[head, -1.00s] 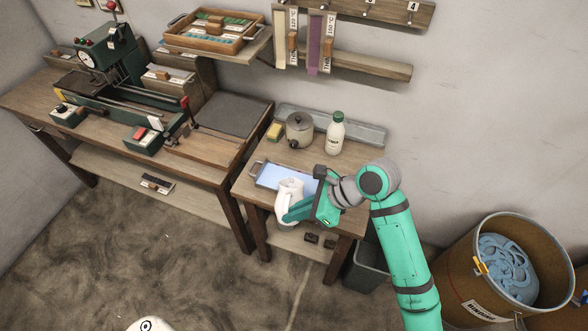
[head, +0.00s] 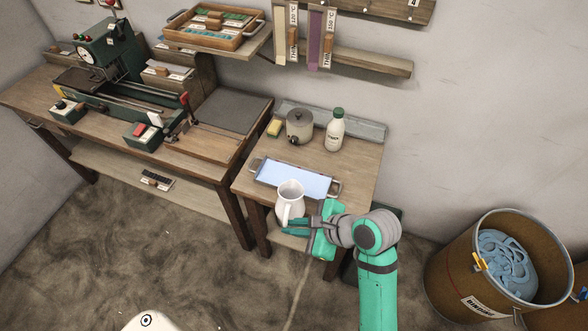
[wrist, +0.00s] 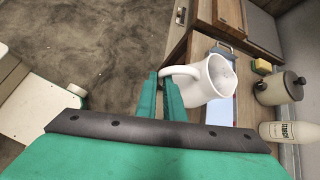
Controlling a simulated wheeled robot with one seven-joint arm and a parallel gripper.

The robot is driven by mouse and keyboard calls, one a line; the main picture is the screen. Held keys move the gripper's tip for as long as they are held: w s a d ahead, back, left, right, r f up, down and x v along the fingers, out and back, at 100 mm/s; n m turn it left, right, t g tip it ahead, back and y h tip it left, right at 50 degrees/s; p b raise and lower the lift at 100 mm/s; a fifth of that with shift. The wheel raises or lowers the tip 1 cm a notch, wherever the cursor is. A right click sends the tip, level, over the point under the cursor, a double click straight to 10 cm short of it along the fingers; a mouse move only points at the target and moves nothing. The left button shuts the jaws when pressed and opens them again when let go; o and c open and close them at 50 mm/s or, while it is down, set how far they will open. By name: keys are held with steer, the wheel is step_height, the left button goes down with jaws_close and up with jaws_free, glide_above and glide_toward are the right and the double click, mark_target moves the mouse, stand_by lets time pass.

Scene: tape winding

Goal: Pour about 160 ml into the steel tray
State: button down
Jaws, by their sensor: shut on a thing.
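A white jug (head: 289,203) is held by its handle at the front edge of the small table, in front of the steel tray. My gripper (head: 289,226) is shut on the handle; the wrist view shows the fingers (wrist: 172,95) on it and the jug (wrist: 210,80) beyond them. The jug looks close to upright in the head view, with its open top showing. How much liquid is in it I cannot tell. The steel tray (head: 258,166) lies on the table behind the jug, with a pale blue surface inside and a handle at each end.
A lidded pot (head: 300,127), a yellow sponge (head: 274,128) and a white bottle with a green cap (head: 335,131) stand at the back of the small table. A workbench with a green machine (head: 105,50) is at left. A large bin (head: 450,265) stands at right.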

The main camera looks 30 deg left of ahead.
steer(key=shift+s+d+f+t+y+p, duration=0.15)
steer(key=shift+s+f+t+y+p, duration=0.15)
steer(key=shift+f+p, duration=0.25)
steer(key=shift+f+n, duration=0.2)
steer(key=shift+n, duration=0.1)
steer(key=shift+s+d+f+t+p, duration=0.15)
steer(key=shift+f+t+p, duration=0.3)
steer(key=shift+p, duration=0.25)
steer(key=shift+s+f+y, duration=0.1)
steer(key=shift+f+y, duration=0.05)
steer(key=shift+y, duration=0.15)
